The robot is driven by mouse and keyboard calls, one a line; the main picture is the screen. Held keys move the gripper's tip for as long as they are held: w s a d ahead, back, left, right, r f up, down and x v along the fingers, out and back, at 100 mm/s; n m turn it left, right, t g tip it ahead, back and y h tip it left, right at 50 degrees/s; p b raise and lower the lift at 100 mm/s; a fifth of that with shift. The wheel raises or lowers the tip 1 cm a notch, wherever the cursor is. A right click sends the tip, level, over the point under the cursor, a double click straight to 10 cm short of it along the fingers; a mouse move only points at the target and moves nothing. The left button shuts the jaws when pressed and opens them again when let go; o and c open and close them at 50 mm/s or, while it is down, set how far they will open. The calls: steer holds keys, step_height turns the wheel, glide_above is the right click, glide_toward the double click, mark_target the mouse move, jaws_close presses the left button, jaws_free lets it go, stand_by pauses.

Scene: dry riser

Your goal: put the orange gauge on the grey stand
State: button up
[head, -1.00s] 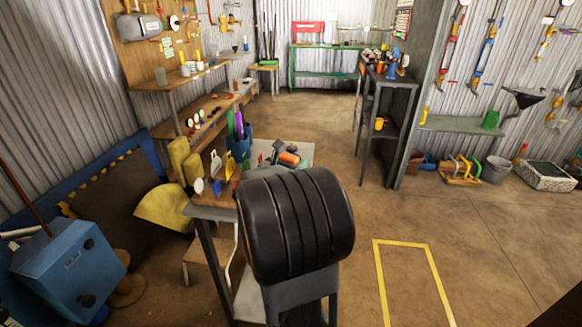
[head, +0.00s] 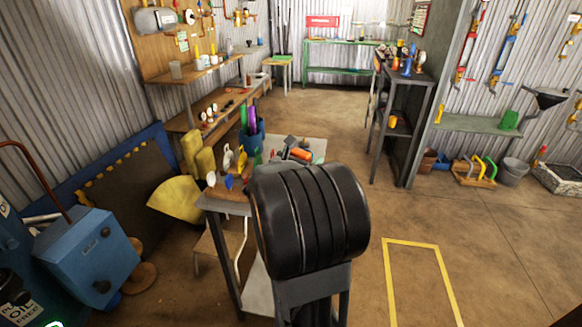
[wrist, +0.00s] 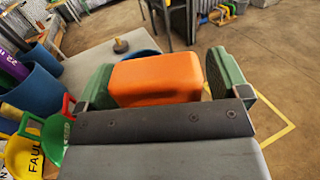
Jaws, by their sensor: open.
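The orange gauge (wrist: 155,80) shows in the wrist view as a rounded orange block between the two green fingers of my gripper (wrist: 163,76). The fingers are open; a gap shows at the right finger, and the left one is close to the block. In the head view the orange gauge (head: 301,154) shows at the right part of the small work table, just beyond my black arm link, which hides most of my gripper. A small round grey piece with a short post (wrist: 121,45) stands on the table; I cannot tell surely whether it is the grey stand.
Blue holders (wrist: 38,92) with a purple item stand left of my gripper, with green and yellow tags (wrist: 28,152) nearby. The table (head: 318,146) ends close on the right. Open floor with a yellow outline (head: 412,243) lies right. A dark shelf unit (head: 408,85) stands further back.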

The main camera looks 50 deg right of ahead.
steer(key=a, duration=0.3)
steer(key=s+a, duration=0.1)
steer(key=a, duration=0.3)
steer(key=a+p, duration=0.1)
steer(key=a, duration=0.3)
steer(key=shift+s+a, duration=0.15)
steer(key=shift+s, duration=0.25)
steer(key=s+a+f+m+g+y, duration=0.3)
steer(key=s+a+f+m+y, duration=0.35)
steer(key=a+m+y, duration=0.35)
steer(key=w+a+f+m+t+y, duration=0.1)
steer(key=a+f+m+t+y, duration=0.1)
steer(key=a+m+y, duration=0.5)
steer(key=shift+w+a+m+t+y, duration=0.5)
steer(key=shift+a+m, duration=0.9)
steer(key=shift+a, duration=1.05)
steer(key=shift+s, duration=0.15)
steer(key=w+p+v, duration=0.2)
steer(key=p+v, duration=0.8)
steer(key=w+r+p+v, duration=0.1)
steer(key=w+p+v, duration=0.2)
steer(key=p+v, duration=0.7)
steer(key=shift+s+a+r+t, duration=0.3)
steer(key=shift+a+r+t, duration=0.05)
steer(key=shift+a+t, duration=0.05)
